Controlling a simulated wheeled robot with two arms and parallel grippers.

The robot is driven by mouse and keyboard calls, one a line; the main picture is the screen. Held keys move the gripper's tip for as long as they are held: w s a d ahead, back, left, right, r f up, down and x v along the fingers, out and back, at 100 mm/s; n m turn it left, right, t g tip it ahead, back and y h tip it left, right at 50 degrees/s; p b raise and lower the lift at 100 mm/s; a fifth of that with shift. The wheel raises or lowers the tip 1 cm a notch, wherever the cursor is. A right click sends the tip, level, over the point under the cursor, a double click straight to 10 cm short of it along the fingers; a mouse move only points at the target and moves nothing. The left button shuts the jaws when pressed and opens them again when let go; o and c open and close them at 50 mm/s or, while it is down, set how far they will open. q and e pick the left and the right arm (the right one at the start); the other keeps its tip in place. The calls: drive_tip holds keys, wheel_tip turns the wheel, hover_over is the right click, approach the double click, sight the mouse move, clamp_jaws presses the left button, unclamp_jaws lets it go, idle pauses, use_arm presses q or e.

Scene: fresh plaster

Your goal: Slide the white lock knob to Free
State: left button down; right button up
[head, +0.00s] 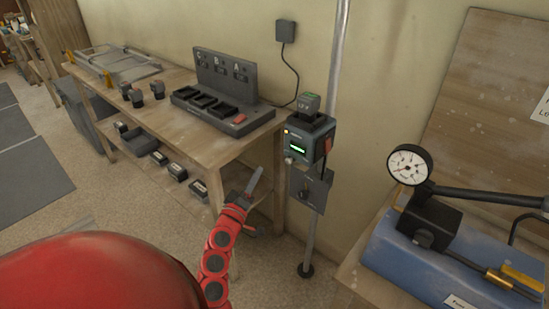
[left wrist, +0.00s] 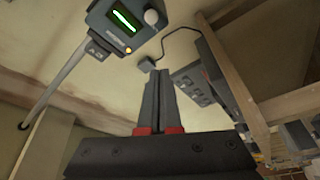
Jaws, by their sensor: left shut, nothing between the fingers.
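The white lock knob (head: 289,160) is small and sits at the lower left of a dark grey control box (head: 322,134) on a post. The box has a green-lit screen and an orange light. In the left wrist view the knob (left wrist: 151,16) shows as a round white end beside the screen, at the top. Its lock markings are too small to read. My left gripper (head: 256,175) is shut and empty, below and left of the box, apart from the knob. Its fingers (left wrist: 161,76) also show in the left wrist view, pointing up. My right gripper is not in view.
A metal post (head: 337,60) carries the box and a lower plate (head: 308,189). A wooden bench (head: 188,80) with a battery dock (head: 222,104) stands left. A blue case (head: 425,262) with a pressure gauge (head: 409,165) is at right. Open floor lies at left.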

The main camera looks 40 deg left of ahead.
sight(290, 160)
use_arm(q)
drive_tip(key=shift+d+r, duration=0.1)
drive_tip(key=shift+r, duration=0.2)
drive_tip(key=w+p, duration=0.1)
drive_tip(key=w, duration=0.5)
drive_tip(key=w+p, duration=0.1)
drive_tip(key=w, duration=0.2)
drive_tip(key=shift+w+d+p, duration=0.25)
drive_tip(key=shift+d+p, duration=0.05)
drive_tip(key=shift+p, duration=0.05)
drive_tip(key=shift+d, duration=0.3)
drive_tip(key=shift+d+f, duration=0.1)
drive_tip(key=shift+f, duration=0.1)
